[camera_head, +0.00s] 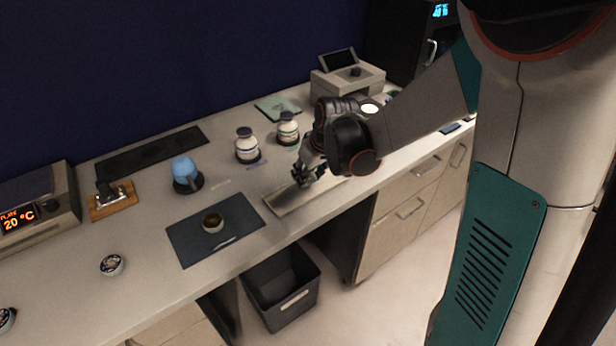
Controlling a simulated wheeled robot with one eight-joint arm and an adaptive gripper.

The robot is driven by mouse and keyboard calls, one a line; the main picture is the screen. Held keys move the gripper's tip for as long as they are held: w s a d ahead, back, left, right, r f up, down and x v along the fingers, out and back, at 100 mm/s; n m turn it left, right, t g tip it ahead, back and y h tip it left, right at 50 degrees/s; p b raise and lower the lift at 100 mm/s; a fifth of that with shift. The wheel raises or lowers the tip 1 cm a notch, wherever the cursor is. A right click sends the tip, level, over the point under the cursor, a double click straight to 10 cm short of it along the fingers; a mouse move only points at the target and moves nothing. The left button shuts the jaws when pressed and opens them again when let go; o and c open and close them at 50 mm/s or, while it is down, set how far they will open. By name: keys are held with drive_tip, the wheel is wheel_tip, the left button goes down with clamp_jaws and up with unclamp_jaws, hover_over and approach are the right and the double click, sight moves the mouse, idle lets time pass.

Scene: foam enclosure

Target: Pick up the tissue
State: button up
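I cannot clearly pick out a tissue in the head view. My gripper (305,180) points down over a flat beige tray (287,204) near the counter's front edge. The dark fingers are small here, and I cannot tell whether they are apart or hold anything. My gripper and wrist hide the far part of the tray. A flat pale green piece (278,107) lies at the back of the counter, left of a grey device, but I cannot tell what it is.
Two white bottles (247,147) stand behind the tray. A blue cup (185,172) stands farther left. A dark mat (193,240) with a small bowl (213,223) lies left of the tray. A dark bin (281,315) stands below the counter's front edge.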

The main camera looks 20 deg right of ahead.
wheel_tip(320, 180, up, 17)
drive_tip(key=p, duration=0.5)
drive_tip(key=shift+r, duration=0.2)
